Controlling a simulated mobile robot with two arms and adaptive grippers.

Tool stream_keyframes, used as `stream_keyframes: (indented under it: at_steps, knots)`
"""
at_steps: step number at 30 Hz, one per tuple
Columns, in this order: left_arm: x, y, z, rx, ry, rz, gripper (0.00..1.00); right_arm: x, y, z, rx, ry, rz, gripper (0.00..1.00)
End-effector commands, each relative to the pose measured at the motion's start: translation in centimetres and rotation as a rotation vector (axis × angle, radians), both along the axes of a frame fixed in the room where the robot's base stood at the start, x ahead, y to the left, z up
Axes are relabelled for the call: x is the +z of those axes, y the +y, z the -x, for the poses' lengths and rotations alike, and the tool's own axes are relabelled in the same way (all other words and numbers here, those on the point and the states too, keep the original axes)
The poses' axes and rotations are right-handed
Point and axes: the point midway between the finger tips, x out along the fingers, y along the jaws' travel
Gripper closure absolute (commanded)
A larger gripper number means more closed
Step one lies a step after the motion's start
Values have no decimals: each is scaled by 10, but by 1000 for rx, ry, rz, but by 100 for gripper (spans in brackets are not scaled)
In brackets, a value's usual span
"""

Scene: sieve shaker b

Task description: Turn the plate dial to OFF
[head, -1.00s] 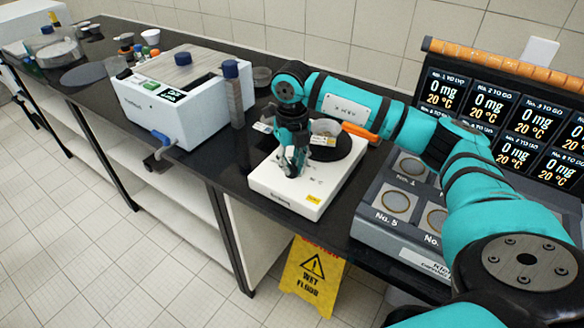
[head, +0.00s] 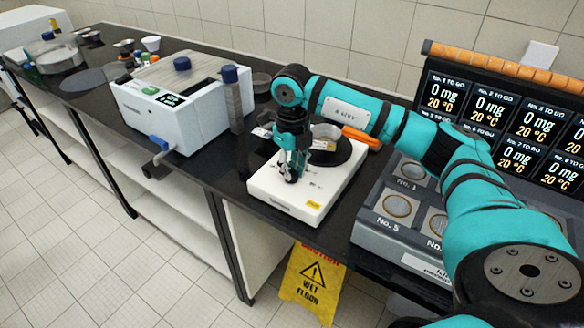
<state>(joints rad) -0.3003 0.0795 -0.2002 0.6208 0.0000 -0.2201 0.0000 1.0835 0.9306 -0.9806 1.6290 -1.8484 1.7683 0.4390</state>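The white plate unit (head: 322,186) stands on the black bench in the middle of the head view, with a round dark top plate (head: 343,150) at its back. A clear dish (head: 325,134) appears on or over that plate, partly behind my arm. My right gripper (head: 292,177) points down over the front control part of the unit, with its fingertips at or just above the surface. The dial is not clearly visible; the fingers cover the place around them. I cannot tell whether the fingers are open, or touching anything. My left gripper is not in view.
A white sieve machine (head: 160,118) with a blue-capped column (head: 235,105) stands to the left. An orange-handled item (head: 361,137) lies behind the plate. A grey multi-station unit (head: 385,232) with screens is close on the right. A yellow wet-floor sign (head: 312,282) stands below the bench edge.

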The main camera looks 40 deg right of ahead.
Motion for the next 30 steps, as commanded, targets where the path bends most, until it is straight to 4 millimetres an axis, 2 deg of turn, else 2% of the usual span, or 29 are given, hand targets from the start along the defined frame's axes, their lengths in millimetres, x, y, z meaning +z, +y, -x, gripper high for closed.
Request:
stream_keyframes:
  at_steps: [1,5,12,16,20,30]
  knots:
    - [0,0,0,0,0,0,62,2,0,-1,0,-5,0,78]
    - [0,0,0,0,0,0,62,1,0,-1,-1,-4,0,62]
    - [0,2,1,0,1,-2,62,1,0,0,-1,-2,0,62]
    - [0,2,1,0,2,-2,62,9,0,-1,-1,-4,-2,62]
    - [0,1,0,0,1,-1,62,30,0,-1,-1,-7,-1,62]
    - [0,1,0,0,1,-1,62,100,0,-1,-1,-6,0,62]
